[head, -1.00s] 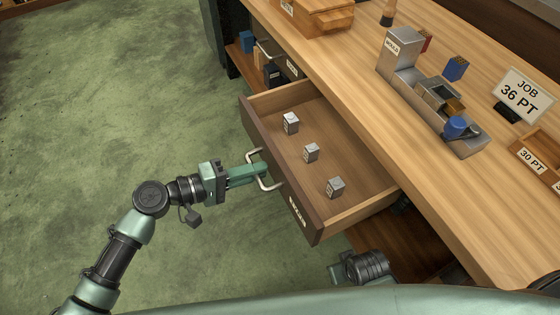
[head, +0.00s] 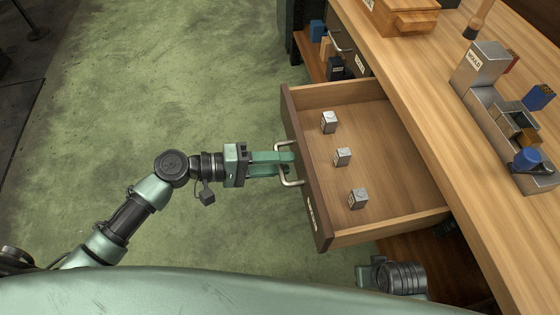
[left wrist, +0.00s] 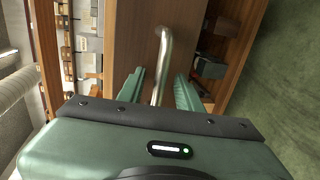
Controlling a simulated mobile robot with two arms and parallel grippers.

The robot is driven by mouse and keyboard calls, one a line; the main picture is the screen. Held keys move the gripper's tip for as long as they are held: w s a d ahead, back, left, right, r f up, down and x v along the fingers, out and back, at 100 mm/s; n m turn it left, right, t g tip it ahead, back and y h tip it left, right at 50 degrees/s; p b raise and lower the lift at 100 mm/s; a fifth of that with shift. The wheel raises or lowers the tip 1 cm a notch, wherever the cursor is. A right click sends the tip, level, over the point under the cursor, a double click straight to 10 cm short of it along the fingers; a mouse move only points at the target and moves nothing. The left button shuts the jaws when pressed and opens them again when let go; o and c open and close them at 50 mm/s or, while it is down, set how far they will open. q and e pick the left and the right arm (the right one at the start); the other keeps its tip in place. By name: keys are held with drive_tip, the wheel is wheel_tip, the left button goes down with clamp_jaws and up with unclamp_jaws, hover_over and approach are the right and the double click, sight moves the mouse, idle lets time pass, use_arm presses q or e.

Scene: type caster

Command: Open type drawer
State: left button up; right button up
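A wooden drawer (head: 390,125) stands pulled out from the workbench, with a dark front panel (head: 306,165) and a metal bow handle (head: 289,181). My left gripper (head: 288,160) is at the handle from the left. In the left wrist view, its two green fingers (left wrist: 160,88) are apart on either side of the handle (left wrist: 161,62), with a gap visible on both sides. Part of my right wrist (head: 398,278) shows at the bottom; its fingers cannot be made out.
On the workbench top (head: 430,90) stand a grey caster with a mould tower (head: 483,62), a blue knob (head: 527,157) and a wooden box (head: 405,15). An open shelf (head: 313,62) with dark and blue blocks lies beyond the drawer. The green floor (head: 150,80) at left is clear.

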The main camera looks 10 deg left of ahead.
use_arm(q)
drive_tip(key=v, duration=0.8)
idle(0.6)
